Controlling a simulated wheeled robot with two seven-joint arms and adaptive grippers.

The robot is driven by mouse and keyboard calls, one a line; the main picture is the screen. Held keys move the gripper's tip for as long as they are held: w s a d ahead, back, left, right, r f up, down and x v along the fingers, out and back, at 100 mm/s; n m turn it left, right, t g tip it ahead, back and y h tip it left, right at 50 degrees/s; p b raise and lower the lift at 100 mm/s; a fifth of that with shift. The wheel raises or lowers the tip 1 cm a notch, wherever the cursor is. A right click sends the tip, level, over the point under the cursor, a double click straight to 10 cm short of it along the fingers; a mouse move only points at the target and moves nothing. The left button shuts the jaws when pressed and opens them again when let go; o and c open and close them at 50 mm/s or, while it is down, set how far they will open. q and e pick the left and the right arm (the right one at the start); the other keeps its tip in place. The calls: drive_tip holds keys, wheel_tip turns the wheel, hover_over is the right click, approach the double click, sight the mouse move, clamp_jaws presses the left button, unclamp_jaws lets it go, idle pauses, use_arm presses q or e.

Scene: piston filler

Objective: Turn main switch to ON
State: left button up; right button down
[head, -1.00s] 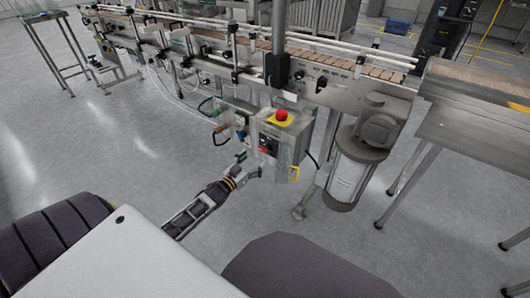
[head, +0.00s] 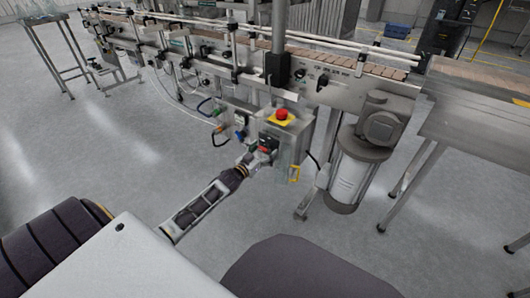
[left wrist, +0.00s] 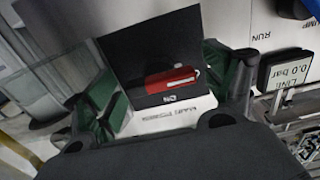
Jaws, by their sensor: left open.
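The main switch (left wrist: 172,80) is a red handle on a black square plate, with an ON mark on the plate below it in the left wrist view. The handle lies nearly level across the picture, not pointing at ON. A white label, partly readable as main power, shows upside down below the plate. My left gripper (left wrist: 165,92) is open, with one green-padded finger on each side of the switch plate. Whether the fingers touch it cannot be told. In the head view my left gripper (head: 258,158) is at the control box front and partly hides the switch. My right gripper is not in view.
A red emergency button (head: 282,115) on yellow sits on top of the control box (head: 291,142). The conveyor (head: 340,60) runs above, with a motor (head: 350,170) to the right. The floor in front is clear.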

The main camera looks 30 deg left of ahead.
use_arm(q)
drive_tip(key=shift+w, duration=0.35)
drive_tip(key=c, duration=1)
